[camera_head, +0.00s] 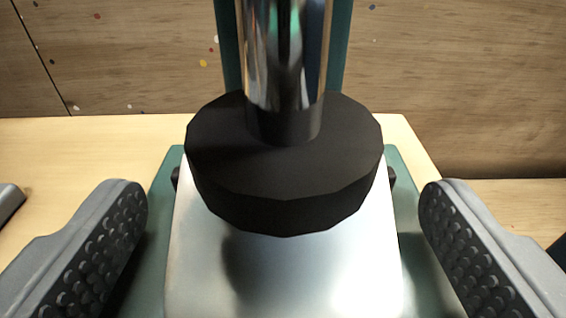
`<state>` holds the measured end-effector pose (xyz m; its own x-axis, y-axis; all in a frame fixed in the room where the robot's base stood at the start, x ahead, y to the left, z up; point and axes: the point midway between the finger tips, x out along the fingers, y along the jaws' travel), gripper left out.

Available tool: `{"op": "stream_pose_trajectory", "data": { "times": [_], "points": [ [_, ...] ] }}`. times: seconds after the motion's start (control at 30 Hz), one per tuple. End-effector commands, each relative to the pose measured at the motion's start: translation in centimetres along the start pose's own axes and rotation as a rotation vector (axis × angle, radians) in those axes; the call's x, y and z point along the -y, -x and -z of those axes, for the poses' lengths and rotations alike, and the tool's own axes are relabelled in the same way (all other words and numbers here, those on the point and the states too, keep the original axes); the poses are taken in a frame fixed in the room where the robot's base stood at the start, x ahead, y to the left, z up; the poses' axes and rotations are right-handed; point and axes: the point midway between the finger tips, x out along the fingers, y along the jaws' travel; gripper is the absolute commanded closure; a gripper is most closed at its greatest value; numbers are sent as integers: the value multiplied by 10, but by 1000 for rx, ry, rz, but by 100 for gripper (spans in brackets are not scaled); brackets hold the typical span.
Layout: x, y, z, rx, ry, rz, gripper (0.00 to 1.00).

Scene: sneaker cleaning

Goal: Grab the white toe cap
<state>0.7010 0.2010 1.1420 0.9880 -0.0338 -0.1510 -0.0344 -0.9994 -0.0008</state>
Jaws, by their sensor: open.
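My gripper (283,215) is open, with one grey finger with a black studded pad at the left and the other at the right. Nothing is held between the fingers. A press-like device stands between and beyond them: a thick black faceted disc (285,175) on a shiny chrome shaft (284,60), above a smooth silvery plate (300,285). The plate lies on a dark green base (160,215). Both fingers appear apart from the device. I cannot make out a white toe cap in this view.
The device stands on a pale wooden tabletop (75,150). A grey object (9,200) is cut off at the left edge. A dark green upright (338,45) rises behind the shaft. Brown wooden flooring with coloured specks (460,70) lies beyond. The tabletop at the left is mostly clear.

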Motion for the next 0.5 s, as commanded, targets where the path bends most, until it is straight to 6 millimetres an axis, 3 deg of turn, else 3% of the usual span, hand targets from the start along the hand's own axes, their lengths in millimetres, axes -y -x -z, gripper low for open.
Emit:
{"op": "stream_pose_trajectory", "data": {
  "times": [0.3,0.47,0.5],
  "points": [
    [0,-6,0,-1,1,1,15],
    [0,-6,0,-1,1,1,59],
    [0,-6,0,-1,1,1,64]
  ]
}}
